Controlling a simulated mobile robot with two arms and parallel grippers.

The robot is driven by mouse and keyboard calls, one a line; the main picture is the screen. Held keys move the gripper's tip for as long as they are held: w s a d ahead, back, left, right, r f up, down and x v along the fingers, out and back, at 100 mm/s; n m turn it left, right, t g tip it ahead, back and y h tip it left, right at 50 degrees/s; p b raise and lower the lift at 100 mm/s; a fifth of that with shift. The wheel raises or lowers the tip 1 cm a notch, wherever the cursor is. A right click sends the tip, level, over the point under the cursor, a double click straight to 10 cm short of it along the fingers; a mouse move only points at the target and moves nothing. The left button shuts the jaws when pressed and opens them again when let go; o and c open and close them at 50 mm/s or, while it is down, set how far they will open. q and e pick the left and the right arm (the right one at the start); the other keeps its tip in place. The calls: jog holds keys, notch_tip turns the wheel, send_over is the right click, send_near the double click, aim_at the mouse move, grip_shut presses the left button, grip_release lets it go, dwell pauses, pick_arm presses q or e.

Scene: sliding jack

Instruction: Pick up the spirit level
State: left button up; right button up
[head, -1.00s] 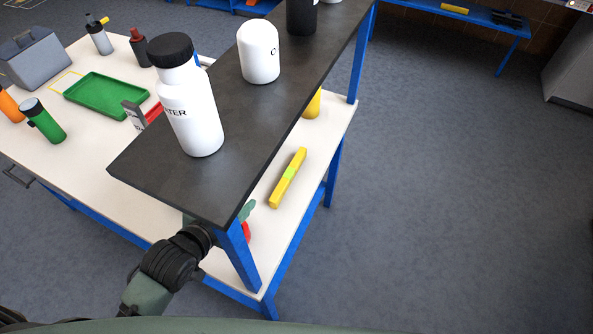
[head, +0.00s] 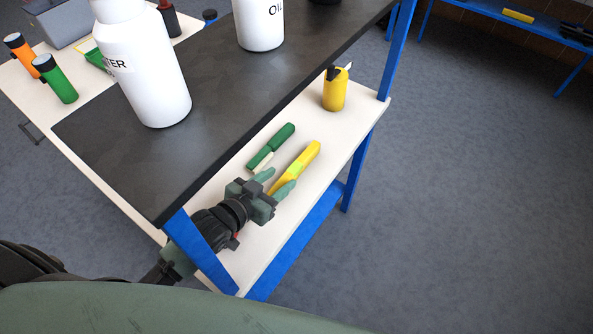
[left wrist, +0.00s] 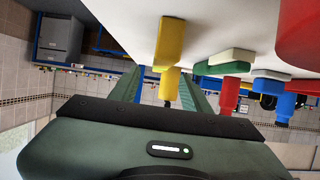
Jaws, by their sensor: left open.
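The spirit level (head: 299,162) is a yellow bar with a lighter green-yellow part, lying on the white lower shelf beneath the dark upper shelf. In the left wrist view the picture is turned over, and the yellow level (left wrist: 171,42) shows beyond the fingers, roughly in line with the gap between them. My left gripper (head: 276,182) is open, its green fingertips at the near end of the level. From the head view I cannot tell whether the fingers touch it. My right gripper is not in view.
A green and white tool (head: 271,146) lies just left of the level. A yellow bottle (head: 335,90) stands behind it. The dark upper shelf (head: 200,135) with white bottles overhangs the left side. A blue post (head: 203,254) stands beside my left arm.

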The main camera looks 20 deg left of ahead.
aim_at(292, 170)
pick_arm(q)
jog(key=x, duration=0.5)
jog(key=shift+w+d+f, duration=0.1)
jog(key=shift+w, duration=0.1)
jog(key=shift+c, duration=0.4)
grip_shut()
